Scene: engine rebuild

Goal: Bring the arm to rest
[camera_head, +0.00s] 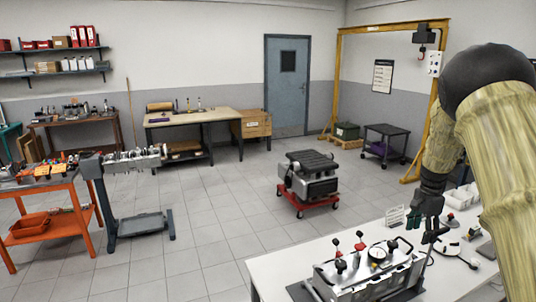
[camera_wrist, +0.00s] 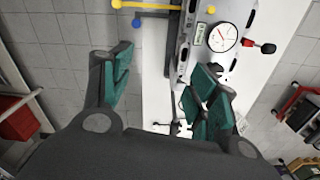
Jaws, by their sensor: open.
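My gripper (camera_head: 426,222) hangs at the right side of the head view, pointing down over the white table (camera_head: 268,272). My arm comes down from the upper right. In the wrist view, my gripper (camera_wrist: 160,78) shows two dark fingers with green pads, spread apart with nothing between them. The gauge also shows in the wrist view (camera_wrist: 223,38), just beyond the right finger. I cannot tell the exact height above the part.
A small sign (camera_head: 394,216) and white bins (camera_head: 462,197) stand on the table near my gripper. An engine block (camera_head: 309,176) rests on a red dolly on the floor. A yellow gantry (camera_head: 338,80) stands behind. An orange cart (camera_head: 85,208) is far left.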

